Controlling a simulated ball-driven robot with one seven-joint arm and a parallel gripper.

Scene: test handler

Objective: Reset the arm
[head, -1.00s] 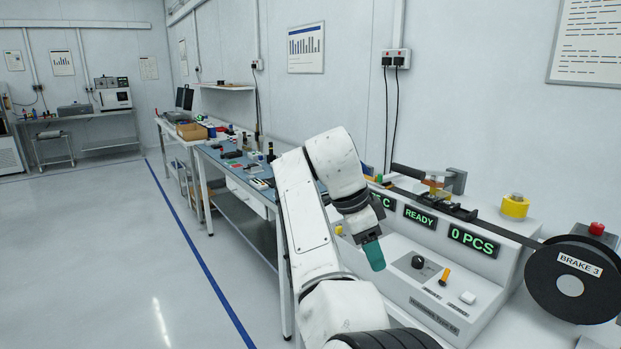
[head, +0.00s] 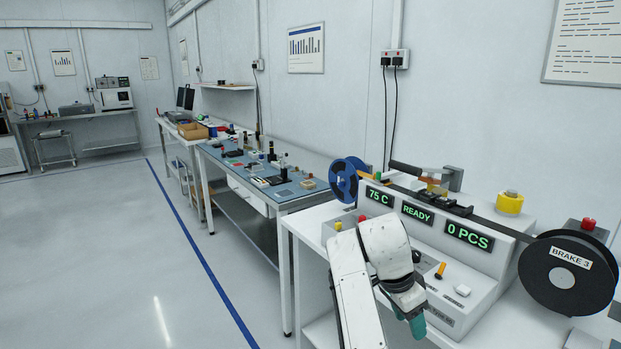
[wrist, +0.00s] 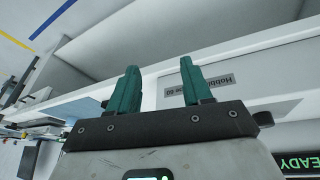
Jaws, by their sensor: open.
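My white arm is in the lower middle of the head view, bent over in front of the test handler (head: 478,262). My gripper (head: 416,325) points down there, with a green fingertip showing near the handler's front. In the wrist view my gripper (wrist: 160,88) has its two green fingers spread apart with nothing between them. The handler's displays read "75 C", "READY" and "0 PCS".
A black reel marked "BRAKE 3" (head: 569,274) stands at the right and a blue reel (head: 347,180) at the handler's left end. An orange-handled lever (head: 440,270) sits on the handler's front. A blue-topped bench (head: 300,190) with small items stands behind. Open floor (head: 110,260) lies left.

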